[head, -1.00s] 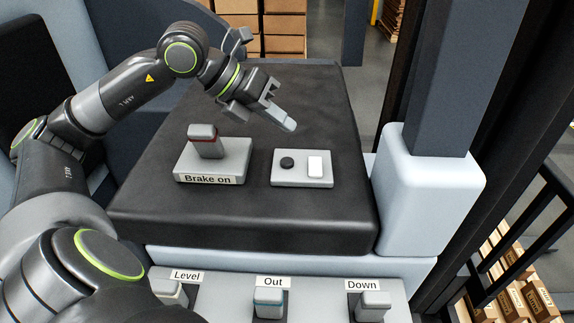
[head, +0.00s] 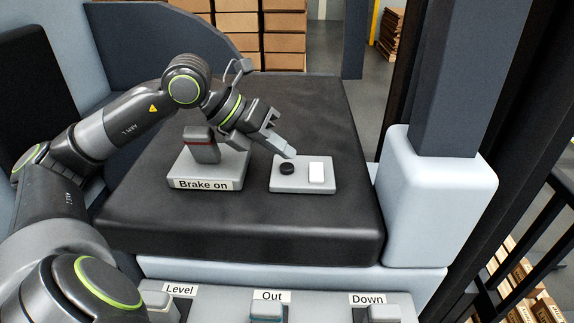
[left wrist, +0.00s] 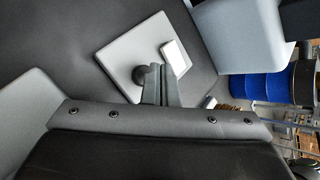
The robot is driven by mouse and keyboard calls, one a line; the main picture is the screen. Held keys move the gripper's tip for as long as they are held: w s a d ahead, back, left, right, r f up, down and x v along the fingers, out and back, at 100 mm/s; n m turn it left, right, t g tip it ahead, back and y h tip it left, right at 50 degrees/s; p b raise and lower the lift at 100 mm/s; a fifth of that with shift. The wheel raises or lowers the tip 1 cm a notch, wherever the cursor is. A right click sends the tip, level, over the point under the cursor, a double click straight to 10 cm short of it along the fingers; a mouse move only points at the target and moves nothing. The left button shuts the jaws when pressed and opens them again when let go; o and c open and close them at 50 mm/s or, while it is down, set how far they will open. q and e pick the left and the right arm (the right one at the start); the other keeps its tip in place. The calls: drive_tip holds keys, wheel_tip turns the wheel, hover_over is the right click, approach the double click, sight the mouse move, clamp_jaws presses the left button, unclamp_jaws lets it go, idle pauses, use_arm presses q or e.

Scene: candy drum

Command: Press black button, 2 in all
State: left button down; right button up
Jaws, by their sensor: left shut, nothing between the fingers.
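The black button (head: 287,169) is a small round knob on the left half of a light grey plate (head: 302,188), with a white rectangular button (head: 316,172) to its right. My left gripper (head: 289,154) is shut and empty, its fingertips just above and behind the black button. In the left wrist view the fingertips (left wrist: 158,101) overlap the plate (left wrist: 128,46), close beside the dark button (left wrist: 139,73); the white button (left wrist: 175,57) lies past them. I cannot tell whether the tips touch the button. My right gripper is not in view.
Levers marked Level, Out and Down line the front panel (head: 215,304). A pale post base (head: 440,205) stands at the right.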

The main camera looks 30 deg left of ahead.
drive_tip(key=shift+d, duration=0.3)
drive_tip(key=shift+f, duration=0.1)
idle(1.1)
use_arm(q)
drive_tip(key=shift+f+b, duration=0.45)
drive_tip(key=shift+b, duration=0.2)
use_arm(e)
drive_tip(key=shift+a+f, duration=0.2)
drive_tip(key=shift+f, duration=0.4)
use_arm(q)
drive_tip(key=shift+f+b, duration=0.45)
drive_tip(key=shift+b, duration=0.1)
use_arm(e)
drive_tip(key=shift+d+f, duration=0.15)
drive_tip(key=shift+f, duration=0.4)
use_arm(q)
drive_tip(key=shift+r, duration=0.15)
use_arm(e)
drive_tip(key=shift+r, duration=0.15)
use_arm(q)
drive_tip(key=shift+r+p, duration=0.45)
drive_tip(key=shift+r, duration=0.25)
drive_tip(key=shift+a+r, duration=0.1)
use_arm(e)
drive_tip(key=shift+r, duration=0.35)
